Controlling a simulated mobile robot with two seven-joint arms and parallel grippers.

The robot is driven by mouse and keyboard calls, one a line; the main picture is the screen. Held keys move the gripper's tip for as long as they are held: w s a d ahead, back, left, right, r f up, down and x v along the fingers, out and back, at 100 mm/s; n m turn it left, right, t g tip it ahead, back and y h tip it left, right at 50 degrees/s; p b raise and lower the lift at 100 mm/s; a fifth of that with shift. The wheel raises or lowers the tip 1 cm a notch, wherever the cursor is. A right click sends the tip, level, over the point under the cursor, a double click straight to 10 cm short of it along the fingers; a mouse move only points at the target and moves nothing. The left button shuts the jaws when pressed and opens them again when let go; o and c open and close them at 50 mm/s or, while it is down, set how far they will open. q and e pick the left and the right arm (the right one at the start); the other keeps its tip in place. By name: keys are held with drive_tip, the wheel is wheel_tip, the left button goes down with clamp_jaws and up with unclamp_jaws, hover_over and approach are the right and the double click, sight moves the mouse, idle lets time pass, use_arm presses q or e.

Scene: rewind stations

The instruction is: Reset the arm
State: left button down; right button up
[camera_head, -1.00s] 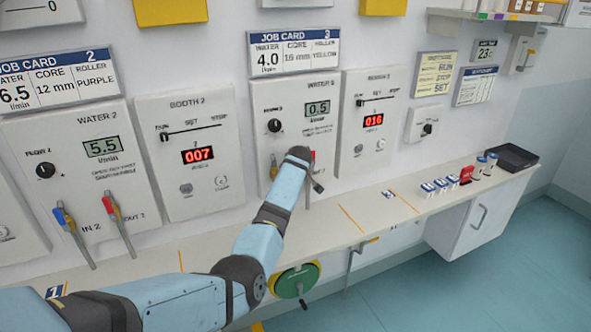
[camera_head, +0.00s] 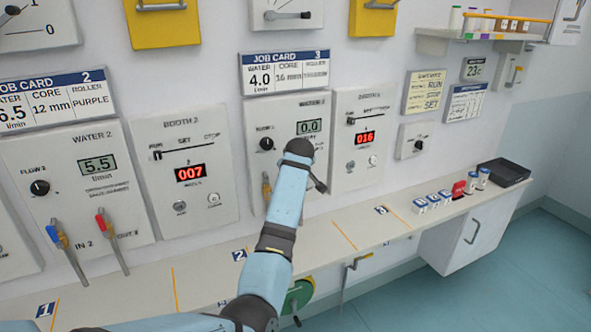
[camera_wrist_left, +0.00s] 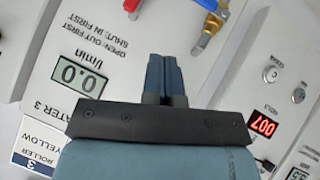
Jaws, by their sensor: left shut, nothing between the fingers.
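My left arm reaches up in the head view to the Water 3 panel (camera_head: 285,112), its dark wrist covering the panel's lower right part. My left gripper (camera_wrist_left: 161,60) is shut and empty in the wrist view, in front of the panel. The panel's display (camera_head: 309,127) reads 0.0; it also shows upside down in the wrist view (camera_wrist_left: 79,75). The flow knob (camera_head: 267,144) is left of the display. A red valve handle (camera_wrist_left: 207,5) and a blue one (camera_wrist_left: 131,6) are at the wrist view's top, apart from the fingertips. My right gripper is not in view.
Job card 3 (camera_head: 286,72) hangs above the panel. The Booth 3 panel (camera_head: 362,140), reading 016, is to the right; the Booth 2 panel (camera_head: 187,168), reading 007, is to the left. A shelf (camera_head: 345,232) runs below, with small containers (camera_head: 432,201) and a black tray (camera_head: 503,172) at right.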

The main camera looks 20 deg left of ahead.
use_arm(q)
drive_tip(key=shift+s+d+r, duration=0.15)
drive_tip(key=shift+d+r, duration=0.05)
drive_tip(key=shift+d, duration=0.05)
drive_tip(key=shift+a, duration=0.1)
